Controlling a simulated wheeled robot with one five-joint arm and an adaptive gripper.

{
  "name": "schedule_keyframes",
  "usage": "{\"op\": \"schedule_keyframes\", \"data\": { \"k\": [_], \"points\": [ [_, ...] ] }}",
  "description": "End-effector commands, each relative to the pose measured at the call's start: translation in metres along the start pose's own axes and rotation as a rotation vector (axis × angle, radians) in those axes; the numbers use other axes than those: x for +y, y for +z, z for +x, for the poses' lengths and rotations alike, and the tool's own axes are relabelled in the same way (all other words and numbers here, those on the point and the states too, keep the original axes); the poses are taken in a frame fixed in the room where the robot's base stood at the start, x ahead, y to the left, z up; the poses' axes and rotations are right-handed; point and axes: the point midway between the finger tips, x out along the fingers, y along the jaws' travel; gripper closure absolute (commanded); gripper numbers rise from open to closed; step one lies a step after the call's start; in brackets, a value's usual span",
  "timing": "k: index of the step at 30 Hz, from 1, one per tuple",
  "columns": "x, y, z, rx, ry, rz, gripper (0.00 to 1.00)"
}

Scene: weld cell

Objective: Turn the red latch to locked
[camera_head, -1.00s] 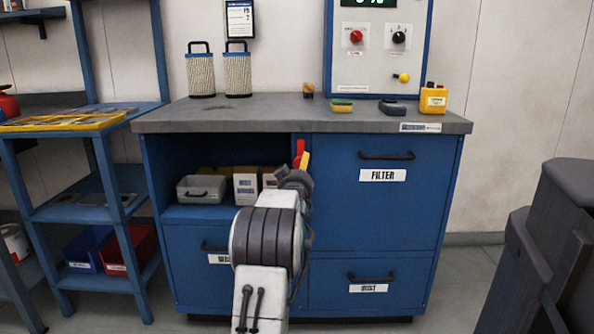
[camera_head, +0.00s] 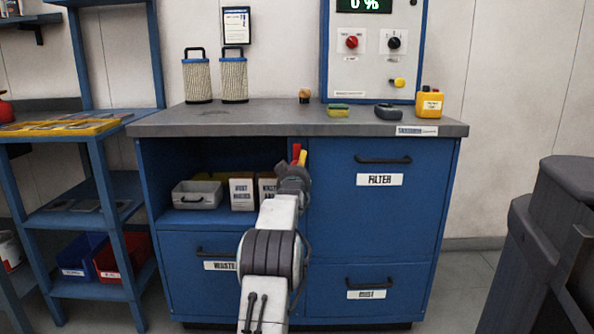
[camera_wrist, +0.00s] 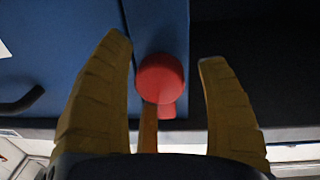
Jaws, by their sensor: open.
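The red latch has a round red head (camera_wrist: 160,78) with a short red tab below it in the wrist view. It sits at the edge of the blue panel. In the head view a narrow red piece (camera_head: 296,152), likely the latch, shows at the cabinet's centre post. My gripper (camera_wrist: 163,53) is open, with one yellow finger on each side of the latch and visible gaps between. In the head view only a yellow fingertip (camera_head: 303,158) shows beside the red; my arm hides the rest. An orange-brown strip (camera_wrist: 149,128) lies below the latch; I cannot tell what it is.
The blue cabinet has a FILTER door (camera_head: 380,215) right of the latch and an open shelf with a grey bin (camera_head: 197,195) at left. Two filters (camera_head: 234,80) stand on the grey counter (camera_head: 280,118). A dark bulky object (camera_head: 560,240) stands at right.

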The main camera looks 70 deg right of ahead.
Motion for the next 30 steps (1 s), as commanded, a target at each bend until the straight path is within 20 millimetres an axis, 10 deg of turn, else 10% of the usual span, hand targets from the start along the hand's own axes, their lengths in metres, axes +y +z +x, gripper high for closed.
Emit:
{"op": "schedule_keyframes", "data": {
  "k": [9, 30],
  "points": [
    [0.0, 0.0, 0.0003, 0.0, 0.0, 0.0, 0.32],
    [0.0, 0.0001, 0.0002, 0.0, 0.0, 0.0, 0.94]
  ]
}}
